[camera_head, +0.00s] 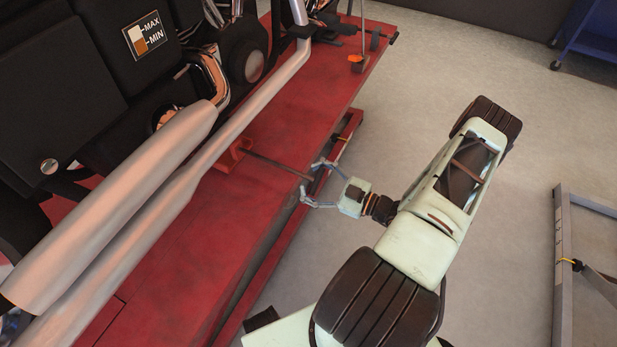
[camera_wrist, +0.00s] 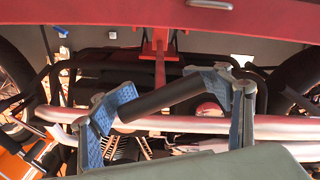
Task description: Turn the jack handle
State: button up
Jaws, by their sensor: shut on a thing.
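The jack handle (camera_head: 275,165) shows in the head view as a thin dark rod. It runs from a red bracket (camera_head: 232,156) on the lift's red deck out to the deck's right edge. In the wrist view, a red shaft (camera_wrist: 160,68) leads to a dark cylindrical grip (camera_wrist: 165,100), which lies slanted across the picture. My gripper (camera_head: 312,183) is at the outer end of the handle. Its blue-padded fingers (camera_wrist: 168,98) are shut on the dark grip, one at each end of it. The gripper body hides the lower part of the wrist view.
A motorcycle with a long silver exhaust (camera_head: 160,195) stands on the red lift platform (camera_head: 215,255), left of my arm. The grey floor (camera_head: 460,60) to the right is open. A metal frame (camera_head: 563,260) stands at the right edge, and a blue cart (camera_head: 592,45) at the upper right.

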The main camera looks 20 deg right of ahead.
jog(key=o, duration=1.4)
jog(key=v, duration=1.2)
